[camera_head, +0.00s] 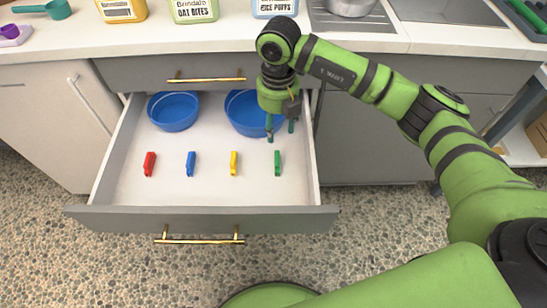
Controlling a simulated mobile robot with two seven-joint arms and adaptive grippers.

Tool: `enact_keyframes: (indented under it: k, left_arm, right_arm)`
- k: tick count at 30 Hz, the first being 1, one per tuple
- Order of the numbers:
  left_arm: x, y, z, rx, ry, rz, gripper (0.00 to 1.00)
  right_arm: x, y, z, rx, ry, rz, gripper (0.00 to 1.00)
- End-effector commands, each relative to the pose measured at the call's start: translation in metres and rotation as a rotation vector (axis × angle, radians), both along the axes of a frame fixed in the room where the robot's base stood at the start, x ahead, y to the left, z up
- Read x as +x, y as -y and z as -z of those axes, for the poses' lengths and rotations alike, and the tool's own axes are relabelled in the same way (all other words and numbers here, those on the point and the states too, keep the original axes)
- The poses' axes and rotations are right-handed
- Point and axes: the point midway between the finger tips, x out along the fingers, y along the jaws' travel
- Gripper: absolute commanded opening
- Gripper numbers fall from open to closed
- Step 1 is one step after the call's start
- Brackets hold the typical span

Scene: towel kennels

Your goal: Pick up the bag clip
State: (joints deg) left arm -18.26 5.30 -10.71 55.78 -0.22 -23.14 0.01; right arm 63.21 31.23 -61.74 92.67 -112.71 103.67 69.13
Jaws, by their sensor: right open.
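Several bag clips lie in a row in an open drawer (200,205): a red clip (150,164), a blue clip (191,163), a yellow clip (234,163) and a green clip (278,163). My right gripper (280,136) is open and empty, pointing down over the drawer's right side. Its fingertips are just behind the green clip in the picture, apart from it, and in front of a blue bowl. My left gripper is not in view.
Two blue bowls, a left one (173,110) and a right one (243,112), stand at the drawer's back; my gripper partly covers the right one. The counter (220,38) above holds labelled containers (193,10), a green scoop (57,9) and a metal pot (350,6). The drawer's front is clear.

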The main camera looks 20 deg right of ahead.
Motion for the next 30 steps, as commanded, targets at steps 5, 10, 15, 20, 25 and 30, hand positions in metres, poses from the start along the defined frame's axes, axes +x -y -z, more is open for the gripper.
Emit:
enact_keyframes:
  k: [5, 10, 15, 20, 25, 30]
  left_arm:
    - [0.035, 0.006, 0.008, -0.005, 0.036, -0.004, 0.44]
    - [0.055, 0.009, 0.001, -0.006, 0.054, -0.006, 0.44]
    - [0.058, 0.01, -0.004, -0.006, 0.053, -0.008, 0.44]
    - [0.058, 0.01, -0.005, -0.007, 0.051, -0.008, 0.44]
    - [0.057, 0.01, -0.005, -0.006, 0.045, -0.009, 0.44]
    - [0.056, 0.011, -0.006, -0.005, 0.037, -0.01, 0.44]
  right_arm:
    - [0.0, 0.0, 0.036, 0.002, 0.001, -0.001, 0.48]
    - [0.0, -0.001, 0.052, 0.002, 0.001, -0.001, 0.48]
    - [-0.001, -0.001, 0.064, 0.002, -0.002, -0.001, 0.48]
    - [-0.002, -0.002, 0.076, 0.001, -0.002, -0.002, 0.48]
    - [-0.004, -0.007, 0.099, 0.001, -0.004, -0.002, 0.48]
    - [-0.004, -0.007, 0.12, 0.002, 0.0, -0.001, 0.48]
